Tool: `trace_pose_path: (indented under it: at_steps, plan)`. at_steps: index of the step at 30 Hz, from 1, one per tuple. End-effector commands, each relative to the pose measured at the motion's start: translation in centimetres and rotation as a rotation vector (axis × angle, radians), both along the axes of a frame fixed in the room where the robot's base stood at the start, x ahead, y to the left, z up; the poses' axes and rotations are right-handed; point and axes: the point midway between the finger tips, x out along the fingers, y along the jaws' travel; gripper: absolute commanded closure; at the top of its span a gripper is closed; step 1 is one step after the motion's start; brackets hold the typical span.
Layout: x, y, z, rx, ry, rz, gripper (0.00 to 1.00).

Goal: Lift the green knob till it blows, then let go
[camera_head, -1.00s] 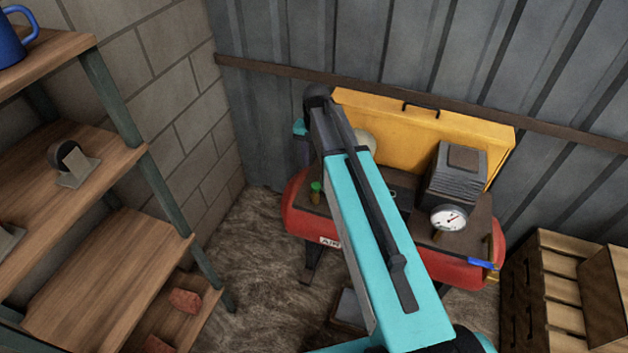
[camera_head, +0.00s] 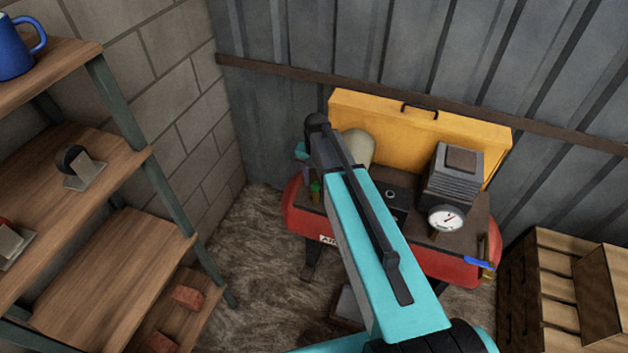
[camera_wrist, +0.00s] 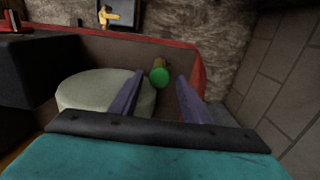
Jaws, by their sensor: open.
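The green knob (camera_head: 315,188) stands on a small brass stem at the left end of the red air compressor (camera_head: 440,266). I cannot tell whether a finger touches the knob.
A pale rounded cylinder (camera_wrist: 90,92) sits close left of my fingers. A dark motor block and a white gauge (camera_head: 446,218) stand on the compressor's right. A yellow panel (camera_head: 460,131) is behind. Shelves (camera_head: 120,264) stand left; wooden crates (camera_head: 545,280) stand right.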

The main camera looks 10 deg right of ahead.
Motion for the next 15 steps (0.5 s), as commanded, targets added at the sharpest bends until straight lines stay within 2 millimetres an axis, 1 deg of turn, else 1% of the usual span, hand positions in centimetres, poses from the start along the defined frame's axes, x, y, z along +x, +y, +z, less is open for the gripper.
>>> trace_pose_path:
  at_steps: [4,12,13,15]
  plan:
    - [-0.01,0.00,-0.45,0.000,0.000,0.000,0.58]
    - [-0.03,-0.01,-0.52,0.000,0.000,0.000,0.58]
    - [-0.02,0.00,-0.51,0.000,0.000,0.000,0.59]
    - [-0.02,0.00,-0.51,0.000,0.000,0.000,0.71]
